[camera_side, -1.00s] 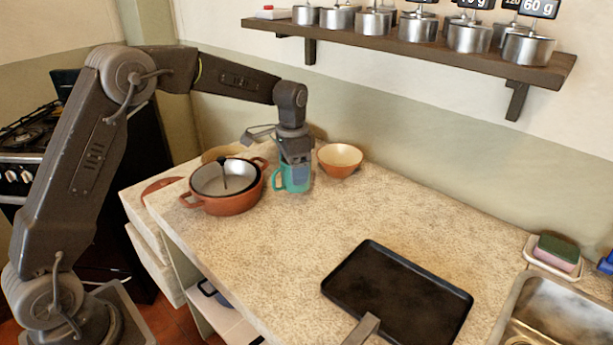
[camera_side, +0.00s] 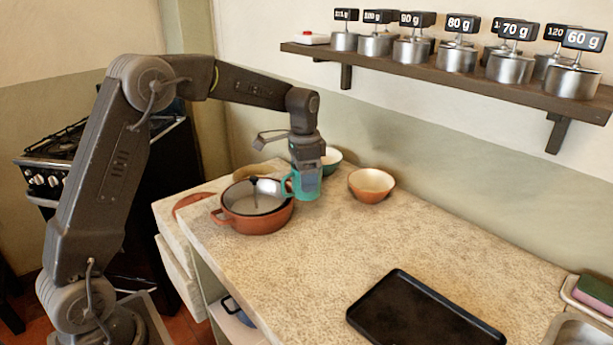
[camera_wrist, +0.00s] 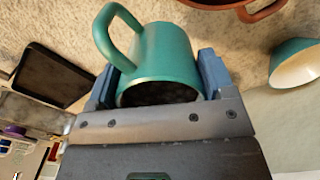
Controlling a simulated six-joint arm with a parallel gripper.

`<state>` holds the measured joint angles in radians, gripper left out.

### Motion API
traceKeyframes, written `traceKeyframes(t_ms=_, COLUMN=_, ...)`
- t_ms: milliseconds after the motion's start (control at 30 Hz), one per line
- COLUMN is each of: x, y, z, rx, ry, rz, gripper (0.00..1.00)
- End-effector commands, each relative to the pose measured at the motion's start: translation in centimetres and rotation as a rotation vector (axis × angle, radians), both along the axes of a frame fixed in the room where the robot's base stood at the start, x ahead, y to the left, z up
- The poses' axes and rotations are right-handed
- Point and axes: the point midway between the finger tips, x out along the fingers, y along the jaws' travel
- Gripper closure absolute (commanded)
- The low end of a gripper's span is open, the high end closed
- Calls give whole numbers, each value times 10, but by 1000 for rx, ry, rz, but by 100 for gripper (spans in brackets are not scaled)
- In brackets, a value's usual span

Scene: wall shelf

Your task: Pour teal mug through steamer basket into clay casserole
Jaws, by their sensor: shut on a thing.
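My gripper (camera_side: 306,172) points down and is shut on the teal mug (camera_side: 306,188), holding it about upright above the counter. In the wrist view the mug (camera_wrist: 165,52) sits between both fingers, with its handle to the upper left; its inside looks dark and I cannot tell the contents. The clay casserole (camera_side: 262,224), orange-brown with side handles, stands just left of the mug. The grey steamer basket (camera_side: 243,200) sits within the casserole, with a dark upright post in its middle. The mug's handle side is close to the casserole's right rim.
An orange bowl (camera_side: 372,190) stands right of the mug, and a teal bowl (camera_side: 332,156) behind it. A black tray pan (camera_side: 425,318) lies at the front right. A shelf (camera_side: 440,76) with several metal canisters hangs above. The middle counter is clear.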

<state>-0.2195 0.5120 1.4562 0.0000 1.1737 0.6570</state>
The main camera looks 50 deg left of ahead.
Motion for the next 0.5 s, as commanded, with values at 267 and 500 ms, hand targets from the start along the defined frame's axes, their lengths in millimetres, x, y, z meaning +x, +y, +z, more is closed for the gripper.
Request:
traceKeyframes(t_ms=267, x=0, y=0, z=1, rx=0, ry=-2, rz=0, gripper=61)
traceKeyframes(t_ms=500, x=1, y=0, z=8, rx=1, ry=-6, rz=0, gripper=61)
